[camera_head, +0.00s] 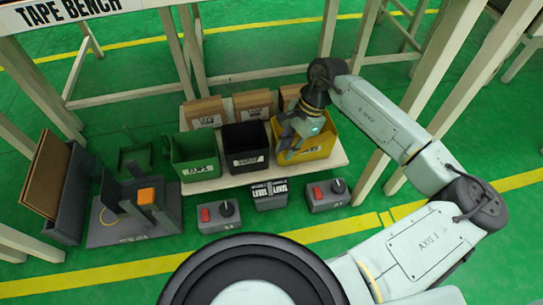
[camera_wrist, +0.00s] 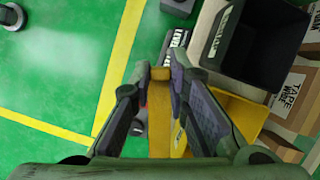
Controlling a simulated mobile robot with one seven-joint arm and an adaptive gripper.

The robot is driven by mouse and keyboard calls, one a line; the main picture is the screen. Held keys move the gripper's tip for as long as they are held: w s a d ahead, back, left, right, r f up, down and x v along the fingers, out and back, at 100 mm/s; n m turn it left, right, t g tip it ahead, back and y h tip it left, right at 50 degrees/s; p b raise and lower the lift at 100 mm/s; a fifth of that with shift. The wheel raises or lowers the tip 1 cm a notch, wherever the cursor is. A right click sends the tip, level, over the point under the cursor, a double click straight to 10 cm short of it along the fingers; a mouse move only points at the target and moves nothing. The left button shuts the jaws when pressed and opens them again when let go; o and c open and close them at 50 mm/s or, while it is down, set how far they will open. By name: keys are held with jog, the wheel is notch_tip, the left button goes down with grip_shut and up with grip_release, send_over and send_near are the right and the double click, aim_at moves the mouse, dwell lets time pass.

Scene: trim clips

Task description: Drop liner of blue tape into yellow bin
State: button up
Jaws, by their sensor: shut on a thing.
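My gripper (camera_head: 291,152) is over the yellow bin (camera_head: 323,147), pointing down, at the right end of a row of bins. In the wrist view my gripper (camera_wrist: 160,74) is shut on an amber-orange strip (camera_wrist: 159,110), which I take to be the liner. The strip runs from the fingertips back between the fingers. The yellow bin (camera_wrist: 242,112) shows partly behind the right finger. The strip cannot be made out in the head view. I cannot tell how far the fingertips are above the bin's rim. No blue tape is plainly visible.
A black bin (camera_head: 246,159) and a green bin (camera_head: 195,164) stand left of the yellow one on a pale board. Cardboard boxes (camera_head: 205,113) stand behind them. Control boxes (camera_head: 327,199) sit in front. White bench legs (camera_head: 335,30) rise close to my arm.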

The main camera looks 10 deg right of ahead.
jog(key=s+d+m+b, duration=0.1)
jog(key=b, duration=0.1)
jog(key=s+d+f+m+t+b, duration=0.1)
jog(key=s, duration=0.1)
jog(key=s+d+m+b, duration=0.1)
jog(key=b, duration=0.1)
jog(key=shift+s+f+m+b, duration=0.25)
jog(key=shift+f+m+b, duration=0.05)
jog(key=shift+f, duration=0.05)
jog(key=shift+f, duration=0.1)
jog(key=w+f+b, duration=0.2)
jog(key=w, duration=0.8)
jog(key=w+f+b, duration=0.2)
jog(key=w, duration=0.8)
jog(key=shift+a+f, duration=0.35)
jog(key=shift+a, duration=0.1)
jog(key=o, duration=0.9)
